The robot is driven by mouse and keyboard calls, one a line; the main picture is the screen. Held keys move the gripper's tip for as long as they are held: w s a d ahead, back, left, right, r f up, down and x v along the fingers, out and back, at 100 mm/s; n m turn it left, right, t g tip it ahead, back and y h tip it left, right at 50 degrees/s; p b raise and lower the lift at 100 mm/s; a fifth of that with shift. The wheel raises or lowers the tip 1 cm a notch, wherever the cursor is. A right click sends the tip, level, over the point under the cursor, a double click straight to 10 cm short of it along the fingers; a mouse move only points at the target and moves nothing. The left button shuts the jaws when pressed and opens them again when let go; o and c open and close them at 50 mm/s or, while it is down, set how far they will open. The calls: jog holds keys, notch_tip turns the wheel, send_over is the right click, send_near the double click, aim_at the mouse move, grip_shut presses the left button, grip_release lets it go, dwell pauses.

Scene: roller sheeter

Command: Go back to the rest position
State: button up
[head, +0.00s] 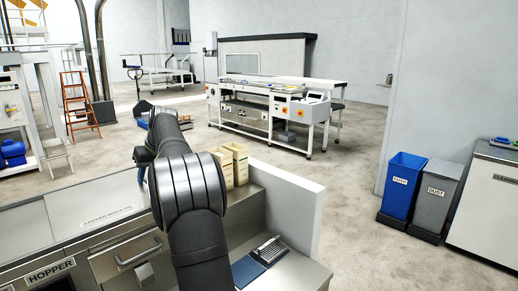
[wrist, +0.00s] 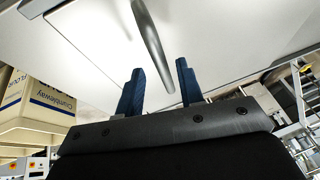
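My gripper (wrist: 160,66) is open in the wrist view, with its two dark blue fingers apart. A grey curved bar (wrist: 152,40), like a handle, on a white panel (wrist: 95,40) shows between and beyond the fingers. I cannot tell whether the fingers touch it. Nothing is clearly held. In the head view my dark arm reaches forward over the steel counter, and the gripper is mostly hidden behind it; only a small blue part (head: 141,175) shows at its left.
Below the arm is a steel front with a HOPPER label (head: 51,271) and a drawer handle (head: 138,251). Wooden bins (head: 236,163) and a white wall panel (head: 293,205) stand right of the arm. A printed carton (wrist: 40,100) shows in the wrist view.

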jog(key=v, duration=1.7)
jog(key=x, duration=1.6)
jog(key=shift+a+f, duration=0.1)
jog(key=shift+f, duration=0.1)
jog(key=shift+a+f, duration=0.15)
jog(key=shift+a, duration=0.1)
jog(key=shift+s+a, duration=0.35)
jog(key=shift+s, duration=0.15)
jog(key=shift+w, duration=0.1)
jog(key=shift+w+d, duration=0.2)
jog(key=shift+d, duration=0.1)
jog(key=v, duration=1.6)
jog(key=shift+w+d, duration=0.2)
jog(key=shift+w, duration=0.1)
